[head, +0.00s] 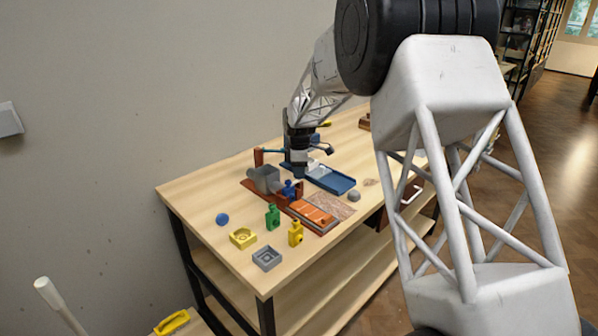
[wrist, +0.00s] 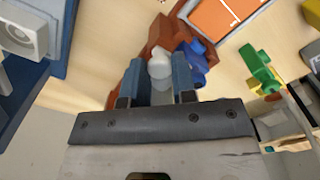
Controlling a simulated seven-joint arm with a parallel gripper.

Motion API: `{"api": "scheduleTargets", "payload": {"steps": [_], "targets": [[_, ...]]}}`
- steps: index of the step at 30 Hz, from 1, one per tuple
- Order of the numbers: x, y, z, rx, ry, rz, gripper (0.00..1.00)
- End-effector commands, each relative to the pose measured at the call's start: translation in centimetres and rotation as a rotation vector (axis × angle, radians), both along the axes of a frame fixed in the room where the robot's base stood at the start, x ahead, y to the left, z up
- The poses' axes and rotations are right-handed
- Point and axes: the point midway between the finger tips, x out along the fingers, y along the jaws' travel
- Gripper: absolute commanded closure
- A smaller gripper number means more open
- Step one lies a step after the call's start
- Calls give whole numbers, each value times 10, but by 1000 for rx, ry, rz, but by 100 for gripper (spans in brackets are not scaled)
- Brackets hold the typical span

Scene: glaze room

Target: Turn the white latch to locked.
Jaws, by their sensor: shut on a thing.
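The white latch (wrist: 160,66) shows in the wrist view as a rounded white piece between my fingers, against a red-brown block (wrist: 163,36). My gripper (wrist: 158,78) has its two blue-grey fingers on either side of it and is shut on it. In the head view my gripper (head: 299,172) is low over the red-brown fixture (head: 252,185) on the table; the latch cannot be made out there. Which way the latch is turned I cannot tell, and my fingers hide part of it.
A blue piece (wrist: 196,62) lies close beside my right finger. A blue tray (head: 332,180) is on one side of the fixture, an orange panel (head: 313,212) in front. Green (head: 272,216) and yellow (head: 295,233) pieces, a yellow block (head: 243,237) and a grey block (head: 266,258) stand nearer the front edge.

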Motion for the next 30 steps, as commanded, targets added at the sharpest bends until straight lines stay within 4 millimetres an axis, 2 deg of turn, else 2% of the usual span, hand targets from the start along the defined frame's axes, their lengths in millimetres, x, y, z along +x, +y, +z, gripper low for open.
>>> {"api": "scheduleTargets", "payload": {"steps": [1,2,6,20,30], "targets": [[0,0,1,0,-1,0,99],[0,0,1,0,-1,0,70],[0,0,1,0,-1,0,50],[0,0,7,0,-1,-1,50],[0,0,45,0,-2,-1,50]]}}
